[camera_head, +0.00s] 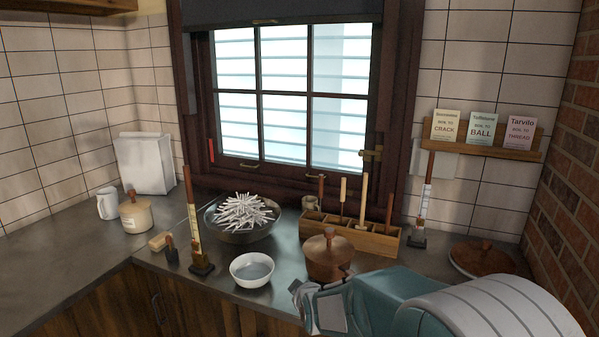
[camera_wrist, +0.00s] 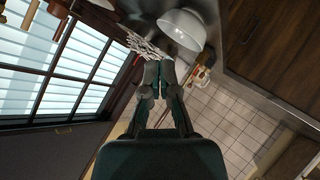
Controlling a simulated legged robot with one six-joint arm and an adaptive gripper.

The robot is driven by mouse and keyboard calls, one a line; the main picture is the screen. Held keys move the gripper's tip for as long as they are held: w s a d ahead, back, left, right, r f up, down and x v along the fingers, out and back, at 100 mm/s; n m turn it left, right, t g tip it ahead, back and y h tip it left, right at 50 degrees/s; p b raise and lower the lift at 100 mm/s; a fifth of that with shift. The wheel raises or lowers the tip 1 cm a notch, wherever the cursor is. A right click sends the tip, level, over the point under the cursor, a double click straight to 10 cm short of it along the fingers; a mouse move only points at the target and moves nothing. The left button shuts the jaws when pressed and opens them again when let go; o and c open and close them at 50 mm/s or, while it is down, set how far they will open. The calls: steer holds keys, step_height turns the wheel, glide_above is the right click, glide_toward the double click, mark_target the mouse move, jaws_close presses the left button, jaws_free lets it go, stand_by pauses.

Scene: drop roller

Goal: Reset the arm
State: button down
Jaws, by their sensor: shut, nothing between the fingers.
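My gripper (camera_wrist: 158,72) shows in the wrist view with its two dark fingers together and nothing between them. Beyond the fingertips, the white bowl (camera_wrist: 184,30) and the heap of white sticks (camera_wrist: 144,45) show at the top of that view, apart from the fingers as far as I can tell. In the head view my teal and grey arm fills the lower right corner, in front of the counter. I cannot make out the fingertips there.
The counter holds a dark bowl of white sticks (camera_head: 238,236), a white bowl (camera_head: 252,270), a lidded brown pot (camera_head: 327,258) near my arm, and a wooden rack (camera_head: 372,240). A round brown lid (camera_head: 482,259) lies at right.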

steer(key=s+d+r+m+g+h, duration=0.1)
steer(key=s+d+r+m+g, duration=0.15)
steer(key=s+d+r, duration=0.4)
steer(key=s+d+r+m+g, duration=0.1)
steer(key=s+d+r+m, duration=0.15)
steer(key=s, duration=0.65)
steer(key=s+d+m+g+h, duration=0.1)
steer(key=s+d+m, duration=0.2)
steer(key=s, duration=0.5)
steer(key=s+d+m+g, duration=0.1)
steer(key=s+d+m, duration=0.2)
steer(key=s, duration=0.6)
steer(key=shift+d+h, duration=0.15)
steer(key=shift+h, duration=0.25)
steer(key=shift+d, duration=0.15)
